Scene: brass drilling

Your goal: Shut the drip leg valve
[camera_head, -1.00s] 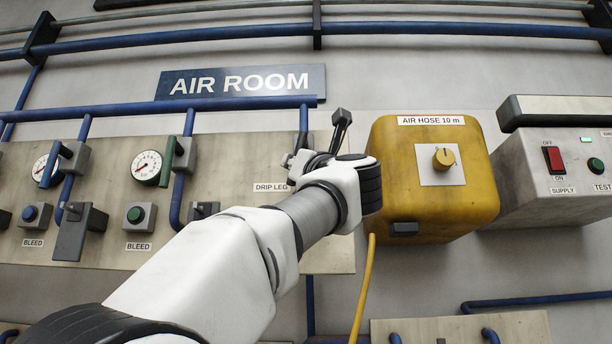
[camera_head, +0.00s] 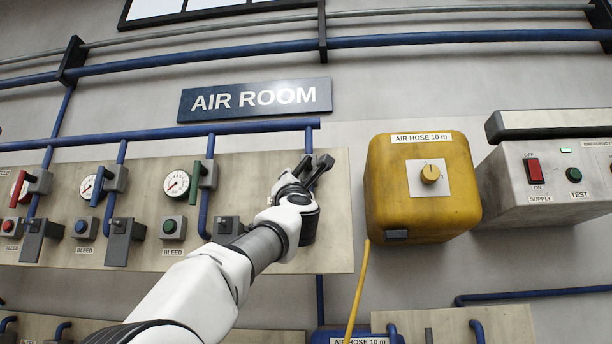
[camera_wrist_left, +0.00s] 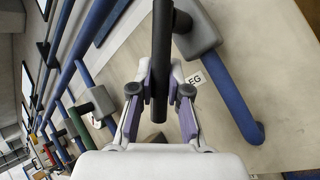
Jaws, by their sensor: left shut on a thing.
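My left gripper (camera_head: 306,176) is at the right end of the beige panel, just below a short blue pipe drop. In the left wrist view my left gripper (camera_wrist_left: 158,92) has its two fingers on either side of a black bar-shaped handle (camera_wrist_left: 161,45) and is shut on it. The handle is next to a grey block (camera_wrist_left: 198,30) on a blue pipe and a label reading "EG", so it appears to be the drip leg valve handle. In the head view the handle (camera_head: 323,166) slants up and right; the gripper hides the valve body. My right gripper is not in view.
A yellow air hose box (camera_head: 420,190) is close to the right of my left gripper, with its yellow hose (camera_head: 357,290) hanging below. Gauges, valves and bleed buttons line the panel (camera_head: 335,240) to the left. A grey supply box (camera_head: 545,180) is farther right.

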